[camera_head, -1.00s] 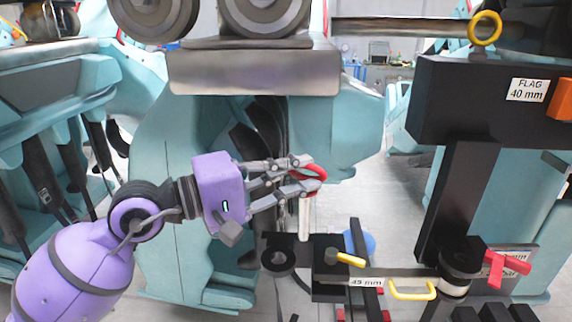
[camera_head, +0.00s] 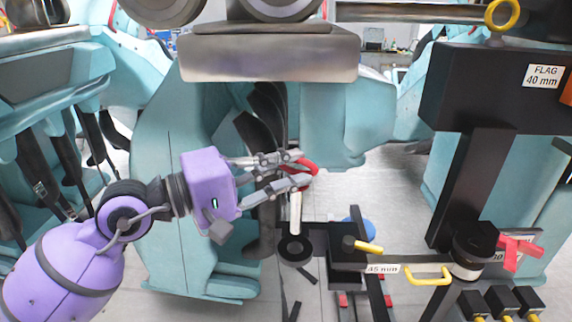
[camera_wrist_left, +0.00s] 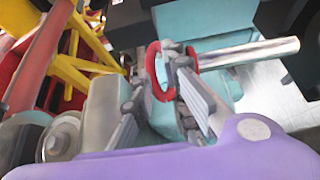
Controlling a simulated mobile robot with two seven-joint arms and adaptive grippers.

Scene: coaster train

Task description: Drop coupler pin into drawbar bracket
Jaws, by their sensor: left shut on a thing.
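The coupler pin (camera_head: 296,212) has a pale metal shaft and a red ring handle. My left gripper (camera_head: 297,170) is shut on the red ring, and the shaft hangs nearly upright below it. The drawbar bracket (camera_head: 295,249) is black with a round ringed eye. In the head view the pin's lower end appears just above this eye; I cannot tell the exact gap or depth alignment. In the left wrist view the pin's silver shaft (camera_wrist_left: 262,51) extends past the fingers of the left gripper (camera_wrist_left: 178,82). My right gripper is not in view.
A black post with a "FLAG 40 mm" label (camera_head: 542,76) stands at the right. A bar with a "45 mm" label (camera_head: 382,269) and yellow handle (camera_head: 428,276) lies right of the bracket. Teal coaster cars (camera_head: 175,200) stand behind, and a metal block (camera_head: 268,52) is above.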

